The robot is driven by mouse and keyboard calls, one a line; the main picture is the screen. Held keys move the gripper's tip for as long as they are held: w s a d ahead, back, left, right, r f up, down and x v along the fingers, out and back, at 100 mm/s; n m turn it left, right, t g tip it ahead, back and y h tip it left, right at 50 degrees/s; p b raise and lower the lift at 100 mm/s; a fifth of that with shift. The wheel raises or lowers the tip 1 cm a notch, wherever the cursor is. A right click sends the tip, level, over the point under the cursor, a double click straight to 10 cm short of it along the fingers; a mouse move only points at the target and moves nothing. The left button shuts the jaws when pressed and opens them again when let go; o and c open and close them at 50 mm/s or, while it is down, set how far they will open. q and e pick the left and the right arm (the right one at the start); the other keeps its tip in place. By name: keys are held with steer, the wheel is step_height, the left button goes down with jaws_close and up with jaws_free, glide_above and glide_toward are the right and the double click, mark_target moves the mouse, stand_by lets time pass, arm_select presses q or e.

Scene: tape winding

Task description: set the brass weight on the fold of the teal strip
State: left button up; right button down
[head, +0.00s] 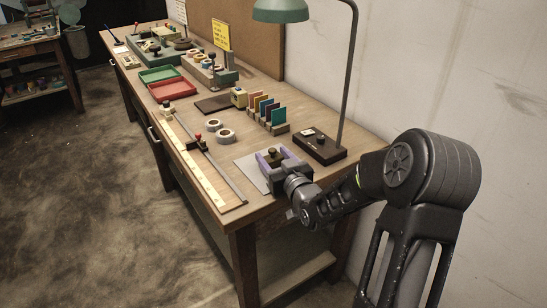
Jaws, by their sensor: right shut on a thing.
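My right gripper (275,158) reaches in from the right over the near end of the workbench. Its purple fingers are shut on the small dark brass weight (273,154), which sits between them above a light grey mat (249,170). I cannot tell whether the weight touches the mat. I cannot make out the teal strip or its fold; the gripper and the weight cover part of the mat. My left gripper is out of view.
A long pale ruler (196,165) lies along the front edge. White tape rolls (225,136), a rack of coloured cards (278,116) and a dark lamp base (319,147) stand nearby. Red (172,89) and green (159,74) trays are farther back.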

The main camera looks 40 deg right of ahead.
steer(key=shift+f, duration=0.1)
steer(key=shift+c, duration=2.2)
jaws_free()
